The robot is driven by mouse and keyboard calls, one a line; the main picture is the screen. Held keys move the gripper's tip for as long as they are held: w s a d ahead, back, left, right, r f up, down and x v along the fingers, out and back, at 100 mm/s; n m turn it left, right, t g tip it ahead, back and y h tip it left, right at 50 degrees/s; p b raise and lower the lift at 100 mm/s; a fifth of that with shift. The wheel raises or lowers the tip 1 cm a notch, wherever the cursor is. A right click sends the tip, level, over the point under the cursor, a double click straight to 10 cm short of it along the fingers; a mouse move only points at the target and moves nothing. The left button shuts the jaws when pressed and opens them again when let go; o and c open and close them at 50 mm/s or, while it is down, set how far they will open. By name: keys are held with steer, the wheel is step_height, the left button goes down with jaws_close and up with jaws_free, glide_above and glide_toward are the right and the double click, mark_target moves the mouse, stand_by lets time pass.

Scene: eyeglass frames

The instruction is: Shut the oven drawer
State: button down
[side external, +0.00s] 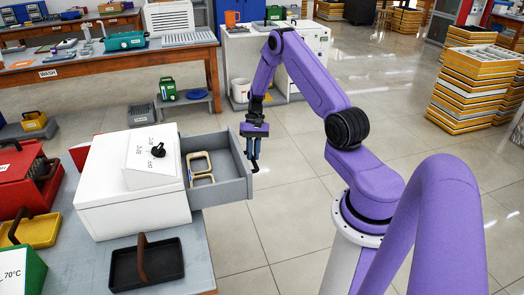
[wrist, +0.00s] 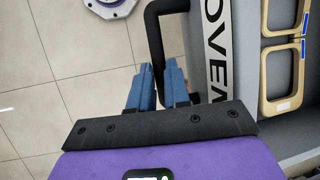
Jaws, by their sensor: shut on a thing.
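The oven (side external: 125,208) is a white box with a dial marked OFF and temperatures, on the left bench. Its grey drawer (side external: 222,189) is pulled out to the right. Tan eyeglass frames (side external: 201,165) lie inside the drawer; they also show in the wrist view (wrist: 283,103). The drawer front carries an OVEN label (wrist: 217,45) and a black handle (wrist: 152,40). My gripper (side external: 254,162) is at the drawer front, pointing down. In the wrist view its blue fingers (wrist: 158,75) are shut on the handle bar, which is partly hidden between them.
A black tray (side external: 146,264) with a brown handle lies in front of the oven. The floor (side external: 252,235) right of the drawer is clear. A wash table (side external: 110,62) stands behind.

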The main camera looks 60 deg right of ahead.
steer(key=w+a, duration=1.2)
steer(key=w, duration=0.1)
steer(key=shift+a, duration=0.4)
steer(key=c, duration=1.1)
jaws_free()
steer(key=shift+s, duration=0.15)
steer(key=v, duration=1.7)
steer(key=shift+d+r, duration=0.25)
